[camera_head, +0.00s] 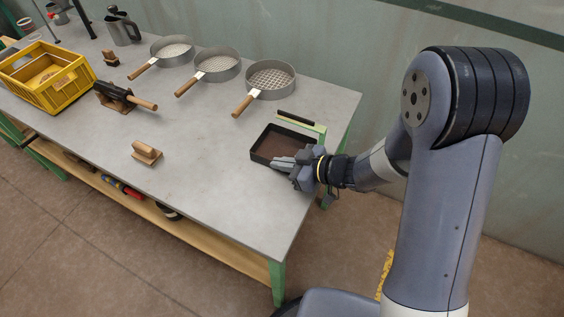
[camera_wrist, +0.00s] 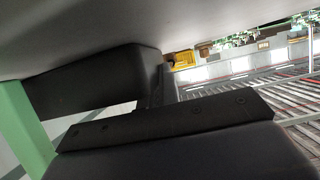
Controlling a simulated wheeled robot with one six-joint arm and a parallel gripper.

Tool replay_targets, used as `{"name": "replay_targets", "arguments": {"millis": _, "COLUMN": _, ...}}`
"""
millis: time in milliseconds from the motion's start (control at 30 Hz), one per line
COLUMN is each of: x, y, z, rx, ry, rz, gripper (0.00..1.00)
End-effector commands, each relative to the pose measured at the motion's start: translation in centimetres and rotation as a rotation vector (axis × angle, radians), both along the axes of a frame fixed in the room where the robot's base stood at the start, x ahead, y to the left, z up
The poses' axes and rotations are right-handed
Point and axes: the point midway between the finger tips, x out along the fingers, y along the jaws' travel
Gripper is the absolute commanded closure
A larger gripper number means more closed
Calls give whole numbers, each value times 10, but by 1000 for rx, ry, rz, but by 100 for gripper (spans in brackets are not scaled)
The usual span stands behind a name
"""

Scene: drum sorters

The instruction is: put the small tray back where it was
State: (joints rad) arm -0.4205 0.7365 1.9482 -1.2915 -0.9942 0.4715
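The small tray (camera_head: 256,151), dark-walled with a brown inside, sits at the right end of the grey table. My gripper (camera_head: 285,164) is at its near right corner, with the grey fingers reaching over the tray's edge. In the wrist view a dark wall (camera_wrist: 85,85), likely the tray's, lies close in front of my gripper (camera_wrist: 162,90). The finger gap is not clear in either view, so I cannot tell whether the fingers hold the wall.
A green frame (camera_head: 318,130) with a black bar stands behind the tray. Three round sieves (camera_head: 270,80) line the back. A wooden block (camera_head: 147,153), a dark tool with a wooden handle (camera_head: 117,97) and a yellow crate (camera_head: 68,92) are leftward.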

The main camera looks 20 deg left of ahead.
Motion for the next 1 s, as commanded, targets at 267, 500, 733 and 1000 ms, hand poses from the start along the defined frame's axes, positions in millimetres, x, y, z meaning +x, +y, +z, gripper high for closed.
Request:
{"name": "replay_targets", "arguments": {"millis": 267, "x": 0, "y": 0, "z": 0, "rx": 0, "ry": 0, "rz": 0, "gripper": 76}}
{"name": "replay_targets", "arguments": {"millis": 500, "x": 0, "y": 0, "z": 1, "rx": 0, "ry": 0, "rz": 0, "gripper": 76}}
{"name": "replay_targets", "arguments": {"millis": 733, "x": 0, "y": -19, "z": 12, "rx": 1, "ry": 0, "rz": -5, "gripper": 76}}
{"name": "replay_targets", "arguments": {"millis": 1000, "x": -4, "y": -70, "z": 34, "rx": 1, "ry": -1, "rz": -6, "gripper": 76}}
